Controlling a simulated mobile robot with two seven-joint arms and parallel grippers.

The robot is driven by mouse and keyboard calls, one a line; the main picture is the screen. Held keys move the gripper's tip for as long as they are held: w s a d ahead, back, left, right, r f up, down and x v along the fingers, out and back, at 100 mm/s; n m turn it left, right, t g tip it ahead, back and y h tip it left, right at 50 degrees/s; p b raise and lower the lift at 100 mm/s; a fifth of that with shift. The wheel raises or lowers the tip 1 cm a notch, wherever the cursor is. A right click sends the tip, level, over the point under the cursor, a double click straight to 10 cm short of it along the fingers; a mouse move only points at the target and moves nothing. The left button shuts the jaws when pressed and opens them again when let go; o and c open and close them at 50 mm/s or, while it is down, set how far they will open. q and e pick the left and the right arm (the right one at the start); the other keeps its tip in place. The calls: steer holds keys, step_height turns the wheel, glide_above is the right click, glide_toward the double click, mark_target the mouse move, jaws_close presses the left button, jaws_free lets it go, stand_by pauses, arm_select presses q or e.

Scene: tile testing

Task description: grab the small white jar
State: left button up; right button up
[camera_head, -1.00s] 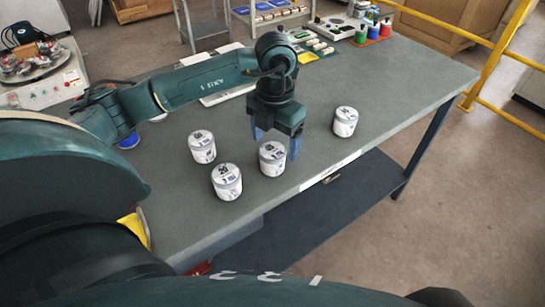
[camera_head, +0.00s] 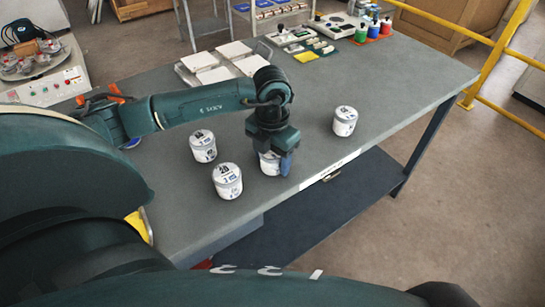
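Several small white jars with printed lids stand upright on the grey table (camera_head: 400,90). One jar (camera_head: 269,165) is under my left gripper (camera_head: 272,160), which points straight down over it. One blue finger shows at this jar's right side. The other finger is hidden, so I cannot tell whether the fingers touch the jar. Its lid is mostly covered by the gripper body. Other jars stand apart: one at the left (camera_head: 203,146), one nearer the front edge (camera_head: 227,181), and one to the right (camera_head: 345,121). My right gripper is not in view.
White tiles (camera_head: 215,75) lie at the back of the table. The table is clear right of the right jar. A yellow rail (camera_head: 495,60) stands beyond.

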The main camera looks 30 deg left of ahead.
arm_select(q)
steer(key=c, duration=0.7)
steer(key=shift+o, duration=0.2)
steer(key=shift+r, duration=0.1)
